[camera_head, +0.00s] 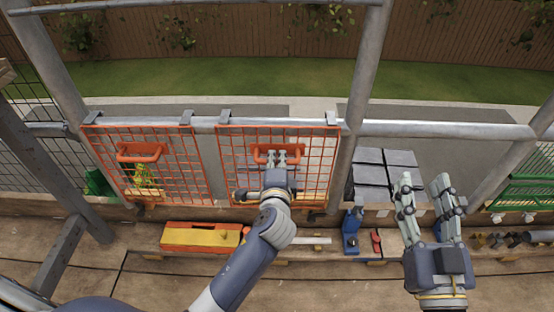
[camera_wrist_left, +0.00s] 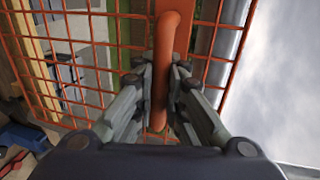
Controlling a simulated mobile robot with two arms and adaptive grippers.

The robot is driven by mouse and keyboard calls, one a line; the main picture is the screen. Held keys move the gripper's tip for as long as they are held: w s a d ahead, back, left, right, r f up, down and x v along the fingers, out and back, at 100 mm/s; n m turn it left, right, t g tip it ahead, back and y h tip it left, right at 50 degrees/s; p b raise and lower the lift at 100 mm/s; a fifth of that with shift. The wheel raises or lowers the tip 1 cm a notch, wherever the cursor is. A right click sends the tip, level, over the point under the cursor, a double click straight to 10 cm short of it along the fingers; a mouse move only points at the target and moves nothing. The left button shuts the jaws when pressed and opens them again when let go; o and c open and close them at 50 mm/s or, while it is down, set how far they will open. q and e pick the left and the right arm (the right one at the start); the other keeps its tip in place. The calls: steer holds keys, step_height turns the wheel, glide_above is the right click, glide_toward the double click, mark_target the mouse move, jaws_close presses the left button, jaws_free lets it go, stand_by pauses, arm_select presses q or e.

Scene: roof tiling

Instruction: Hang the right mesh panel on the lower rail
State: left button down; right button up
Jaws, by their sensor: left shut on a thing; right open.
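The right mesh panel (camera_head: 318,165), an orange wire grid, stands upright against the lower rail (camera_head: 430,130). My left gripper (camera_head: 277,158) is shut on the panel's orange handle; in the left wrist view the handle (camera_wrist_left: 167,60) runs between the fingers (camera_wrist_left: 162,85). The left mesh panel (camera_head: 180,170) is at the same rail, with its own grey hooks. My right gripper (camera_head: 426,190) is open and empty, right of the post.
Grey posts (camera_head: 363,80) stand between the bays. Below the rail, a plank bears a yellow and orange toolbox (camera_head: 200,237), a blue tool (camera_head: 351,230) and a red tool (camera_head: 376,242). Dark grey tiles (camera_head: 369,174) lie behind the right post. A green mesh barrier (camera_head: 530,185) stands at far right.

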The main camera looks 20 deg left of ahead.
stand_by(0.3)
arm_select(q)
steer(key=c, duration=1.6)
jaws_free()
steer(key=shift+o, duration=0.2)
steer(key=shift+f, duration=0.15)
